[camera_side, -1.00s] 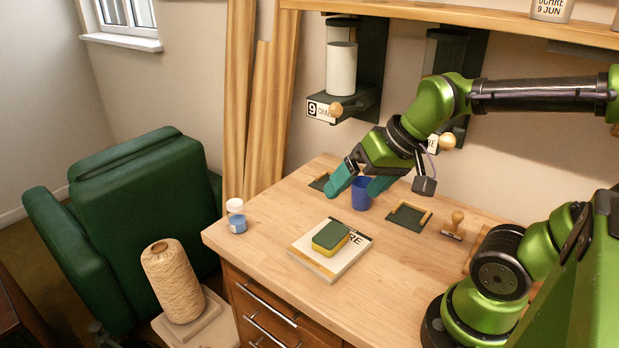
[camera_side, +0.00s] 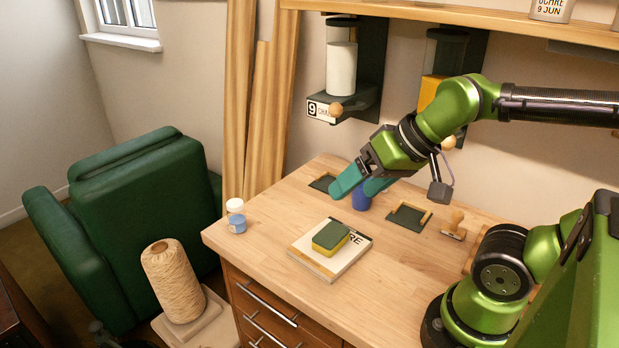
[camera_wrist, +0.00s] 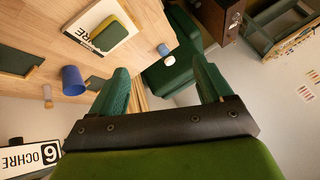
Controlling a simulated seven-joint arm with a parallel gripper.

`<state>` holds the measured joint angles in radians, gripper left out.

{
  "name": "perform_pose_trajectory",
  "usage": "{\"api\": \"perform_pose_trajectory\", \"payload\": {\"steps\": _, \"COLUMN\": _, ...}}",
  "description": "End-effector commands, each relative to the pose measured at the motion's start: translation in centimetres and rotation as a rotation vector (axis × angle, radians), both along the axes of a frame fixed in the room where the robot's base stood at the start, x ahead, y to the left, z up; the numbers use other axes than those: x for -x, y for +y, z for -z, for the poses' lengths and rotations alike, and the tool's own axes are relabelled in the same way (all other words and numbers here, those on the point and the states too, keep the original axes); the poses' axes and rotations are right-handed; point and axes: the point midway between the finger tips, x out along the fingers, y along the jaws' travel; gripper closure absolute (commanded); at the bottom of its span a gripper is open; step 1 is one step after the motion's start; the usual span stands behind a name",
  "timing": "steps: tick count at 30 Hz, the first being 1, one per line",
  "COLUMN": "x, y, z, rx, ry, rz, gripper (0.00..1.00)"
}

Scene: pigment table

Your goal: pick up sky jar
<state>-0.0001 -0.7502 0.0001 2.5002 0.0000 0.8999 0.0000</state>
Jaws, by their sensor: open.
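The sky jar (camera_side: 236,224) is a small jar with light blue contents and a white lid. It stands upright near the left corner of the wooden table in the side view. In the wrist view the jar (camera_wrist: 164,50) appears between my fingers but farther off. My gripper (camera_side: 353,190) has teal fingers, spread apart and empty. It is above the table's back part, to the right of the jar and well apart from it, tilted with its fingers pointing left. My gripper's fingers also show in the wrist view (camera_wrist: 160,66).
A blue cup (camera_side: 361,200) stands close behind my fingers. A book (camera_side: 316,266) with a green-and-yellow sponge (camera_side: 331,237) on it lies mid-table. Dark trays (camera_side: 407,217) and a wooden stamp (camera_side: 455,224) are toward the back right. The table around the jar is clear.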

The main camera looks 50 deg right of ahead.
Motion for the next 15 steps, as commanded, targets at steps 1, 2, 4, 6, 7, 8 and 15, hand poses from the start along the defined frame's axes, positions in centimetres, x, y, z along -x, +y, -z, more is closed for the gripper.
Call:
{"api": "perform_pose_trajectory", "payload": {"steps": 1, "x": 0.0, "y": 0.1, "z": 0.1, "rx": 0.000, "ry": 0.005, "rz": -0.005, "gripper": 0.21}}
{"api": "perform_pose_trajectory", "payload": {"steps": 2, "x": -0.1, "y": 0.2, "z": 0.3, "rx": 0.000, "ry": 0.013, "rz": -0.008, "gripper": 0.21}}
{"api": "perform_pose_trajectory", "payload": {"steps": 4, "x": -0.3, "y": 0.4, "z": 1.1, "rx": -0.001, "ry": 0.049, "rz": -0.016, "gripper": 0.21}}
{"api": "perform_pose_trajectory", "payload": {"steps": 6, "x": -1.2, "y": 0.6, "z": 1.5, "rx": -0.002, "ry": 0.088, "rz": -0.027, "gripper": 0.21}}
{"api": "perform_pose_trajectory", "payload": {"steps": 7, "x": -1.8, "y": 0.7, "z": 1.7, "rx": 0.001, "ry": 0.106, "rz": -0.033, "gripper": 0.21}}
{"api": "perform_pose_trajectory", "payload": {"steps": 8, "x": -2.6, "y": 0.7, "z": 1.8, "rx": 0.004, "ry": 0.124, "rz": -0.039, "gripper": 0.21}}
{"api": "perform_pose_trajectory", "payload": {"steps": 15, "x": -11.0, "y": 1.0, "z": 3.0, "rx": 0.079, "ry": 0.233, "rz": -0.089, "gripper": 0.21}}
